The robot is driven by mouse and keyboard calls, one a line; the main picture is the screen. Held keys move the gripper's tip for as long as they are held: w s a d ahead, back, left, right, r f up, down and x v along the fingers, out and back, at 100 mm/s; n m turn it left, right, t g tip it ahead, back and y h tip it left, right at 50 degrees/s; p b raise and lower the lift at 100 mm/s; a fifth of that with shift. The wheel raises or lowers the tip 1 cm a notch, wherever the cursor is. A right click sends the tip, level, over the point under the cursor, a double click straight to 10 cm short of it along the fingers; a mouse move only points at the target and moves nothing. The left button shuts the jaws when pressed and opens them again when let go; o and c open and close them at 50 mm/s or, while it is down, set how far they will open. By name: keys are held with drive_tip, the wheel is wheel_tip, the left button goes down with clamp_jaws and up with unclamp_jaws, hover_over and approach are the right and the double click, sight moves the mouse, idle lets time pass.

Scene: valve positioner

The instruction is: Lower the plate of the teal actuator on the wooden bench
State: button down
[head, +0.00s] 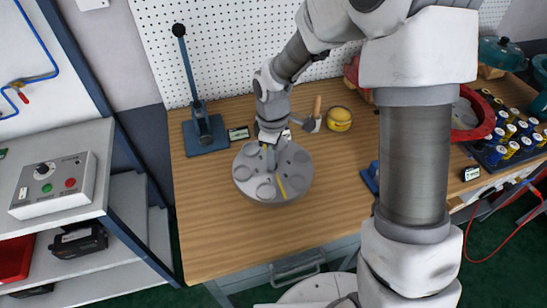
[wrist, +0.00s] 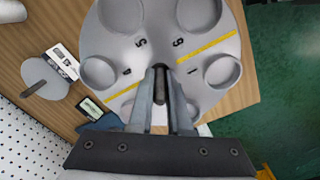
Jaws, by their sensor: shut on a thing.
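A round grey plate (head: 243,160) with several round recesses and a yellow stripe sits on the wooden bench (head: 225,235). Numbers beside its recesses show in the wrist view (wrist: 205,100). My gripper (head: 270,152) comes down over the middle of this plate. In the wrist view my gripper (wrist: 161,78) is shut on a small dark post at the plate's centre; the fingers hide most of the post. A teal rounded body (head: 500,53) stands at the back right, well apart from my gripper; I cannot tell its details.
A blue lever press (head: 204,132) stands left of the plate. A small display (head: 238,133), a wooden-handled tool (head: 316,112) and a yellow round tin (head: 339,119) lie behind it. A red-rimmed housing (head: 480,112) and several batteries-like cylinders (head: 512,148) are right. The bench front is clear.

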drive_tip(key=shift+f+b, duration=2.75)
drive_tip(key=shift+f, duration=0.8)
drive_tip(key=shift+f+b, duration=1.15)
drive_tip(key=shift+f, duration=0.45)
drive_tip(key=c, duration=0.8)
unclamp_jaws()
wheel_tip(320, 180, up, 18)
drive_tip(key=shift+f+p, duration=0.25)
drive_tip(key=shift+p, duration=0.95)
drive_tip(key=shift+d+r, duration=0.1)
